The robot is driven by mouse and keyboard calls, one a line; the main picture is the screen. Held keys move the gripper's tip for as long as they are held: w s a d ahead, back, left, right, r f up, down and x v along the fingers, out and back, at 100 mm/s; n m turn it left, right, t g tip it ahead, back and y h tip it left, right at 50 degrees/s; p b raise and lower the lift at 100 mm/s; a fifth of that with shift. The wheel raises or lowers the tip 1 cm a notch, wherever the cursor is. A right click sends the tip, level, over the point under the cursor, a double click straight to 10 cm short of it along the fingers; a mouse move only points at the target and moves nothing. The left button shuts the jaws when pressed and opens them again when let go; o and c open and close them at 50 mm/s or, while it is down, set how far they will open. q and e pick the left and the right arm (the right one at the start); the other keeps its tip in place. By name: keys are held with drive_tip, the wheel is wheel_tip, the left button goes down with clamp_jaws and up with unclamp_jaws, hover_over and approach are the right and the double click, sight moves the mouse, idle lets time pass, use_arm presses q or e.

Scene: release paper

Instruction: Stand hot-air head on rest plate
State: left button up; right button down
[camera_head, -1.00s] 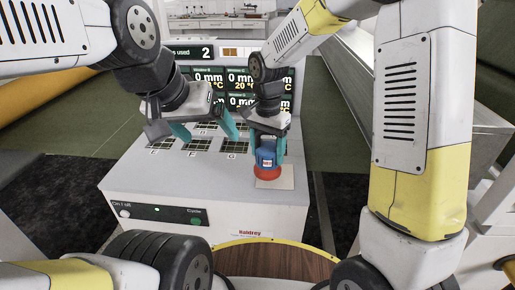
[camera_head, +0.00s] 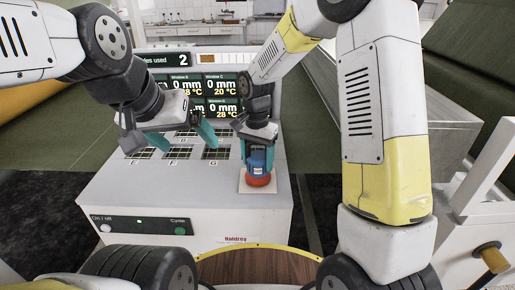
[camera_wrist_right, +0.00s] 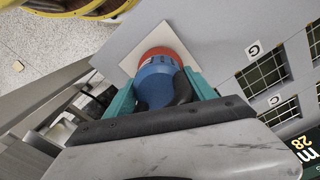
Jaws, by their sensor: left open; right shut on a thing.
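The hot-air head (camera_head: 257,162) is a blue body with a red-orange base, upright at the right front of the machine's grey top. Its red base is over the pale square rest plate (camera_head: 243,188) and looks to be touching it. In the right wrist view the blue head (camera_wrist_right: 157,82) and the plate (camera_wrist_right: 180,35) show; the head hides part of the plate. My right gripper (camera_head: 258,155) is shut on the head from above, its teal fingers (camera_wrist_right: 160,95) on both sides. My left gripper (camera_head: 184,138) is open and empty above the machine's windows, left of the head.
The grey machine (camera_head: 180,205) has several gridded windows (camera_head: 217,153) marked with letters and a display panel (camera_head: 205,95) behind. Its front has a switch and a green button (camera_head: 180,231). Bare grey top lies left of the plate. A round wooden top (camera_head: 262,268) is in front.

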drive_tip(key=shift+f, duration=0.1)
drive_tip(key=shift+c, duration=1.5)
unclamp_jaws()
wheel_tip(320, 180, up, 12)
drive_tip(key=shift+r, duration=0.1)
drive_tip(key=s+d+r+n+t+y, duration=0.2)
drive_tip(key=s+d+r+n+t, duration=0.1)
drive_tip(key=s+d+r, duration=0.5)
drive_tip(key=s+d+n+t, duration=0.3)
drive_tip(key=s+d, duration=0.3)
drive_tip(key=s, duration=0.5)
drive_tip(key=shift+s+d+f, duration=0.15)
drive_tip(key=shift+s+d, duration=0.05)
drive_tip(key=shift+s, duration=0.05)
